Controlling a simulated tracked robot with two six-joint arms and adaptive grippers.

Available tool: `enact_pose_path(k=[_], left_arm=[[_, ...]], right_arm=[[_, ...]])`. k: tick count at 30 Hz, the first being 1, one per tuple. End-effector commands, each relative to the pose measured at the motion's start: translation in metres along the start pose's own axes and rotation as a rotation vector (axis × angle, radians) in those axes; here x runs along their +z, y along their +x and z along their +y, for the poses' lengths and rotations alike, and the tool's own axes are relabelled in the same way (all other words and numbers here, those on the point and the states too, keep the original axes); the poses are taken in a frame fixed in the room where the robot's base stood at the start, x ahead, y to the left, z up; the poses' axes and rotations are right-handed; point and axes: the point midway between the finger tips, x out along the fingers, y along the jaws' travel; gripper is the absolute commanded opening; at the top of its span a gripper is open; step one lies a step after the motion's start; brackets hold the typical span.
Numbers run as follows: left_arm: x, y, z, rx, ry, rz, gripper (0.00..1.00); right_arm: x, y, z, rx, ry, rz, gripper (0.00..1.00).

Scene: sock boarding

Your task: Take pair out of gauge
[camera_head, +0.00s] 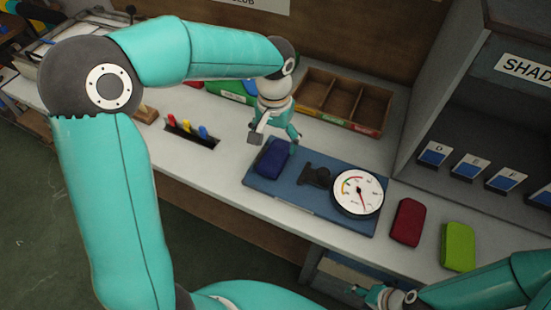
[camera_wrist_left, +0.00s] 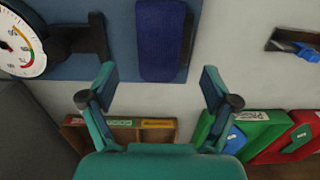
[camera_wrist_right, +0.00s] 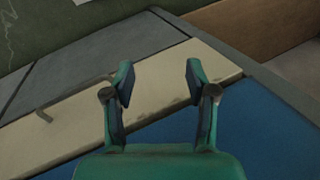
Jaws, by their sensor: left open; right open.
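A folded dark blue pair (camera_head: 271,160) lies at the left end of the gauge's blue base (camera_head: 310,211). The gauge's round white dial (camera_head: 370,198) is at the right end, with a black bracket (camera_head: 314,176) between. My left gripper (camera_head: 274,134) is open and empty, just behind and above the pair. In the left wrist view the pair (camera_wrist_left: 162,40) lies ahead of the open fingertips (camera_wrist_left: 158,80), roughly centred between them and apart from them. My right gripper (camera_head: 363,293) is open and empty, low at the front right; its open fingers (camera_wrist_right: 159,75) show in the right wrist view.
A red pair (camera_head: 406,222) and a lime green pair (camera_head: 458,246) lie right of the gauge. Behind stands a divided wooden box (camera_head: 342,100). Coloured-handled tools (camera_head: 188,129) sit in a slot at left. A labelled grey shelf (camera_head: 480,110) rises at right.

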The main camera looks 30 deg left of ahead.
Motion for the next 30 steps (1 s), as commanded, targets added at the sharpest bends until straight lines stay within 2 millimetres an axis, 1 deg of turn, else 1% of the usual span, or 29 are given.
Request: enact_pose_path(k=[5, 8, 12, 15, 18, 23, 24, 26, 30], left_arm=[[0.001, 0.01, 0.0, 0.0, -0.001, -0.002, 0.88], [0.002, 0.022, 0.0, 0.0, -0.001, -0.005, 0.88], [0.003, 0.043, 0.001, 0.0, -0.001, -0.005, 0.88], [0.002, 0.052, 0.001, 0.0, -0.003, -0.003, 0.88], [0.002, 0.056, 0.0, 0.001, -0.003, 0.0, 0.88], [0.002, 0.056, 0.0, 0.001, -0.003, 0.001, 0.88], [0.002, 0.056, 0.0, 0.001, -0.003, 0.0, 0.84], [0.002, 0.056, 0.0, 0.001, -0.003, 0.0, 0.74], [0.002, 0.056, 0.0, 0.001, -0.004, 0.0, 0.51]], right_arm=[[0.0, -0.001, 0.0, 0.0, 0.0, 0.0, 0.57], [0.0, -0.003, -0.001, 0.0, 0.0, 0.0, 0.57], [0.0, -0.004, -0.002, 0.0, 0.0, 0.0, 0.57], [0.0, -0.004, -0.002, 0.0, 0.0, 0.0, 0.57], [0.0, -0.004, -0.002, 0.0, 0.0, 0.0, 0.57], [0.0, -0.004, -0.002, 0.0, 0.0, 0.0, 0.57], [0.0, -0.004, -0.002, 0.0, 0.0, 0.0, 0.57], [0.0, -0.004, -0.002, 0.0, 0.0, 0.0, 0.57], [0.0, -0.004, -0.002, 0.0, 0.0, 0.0, 0.57]])
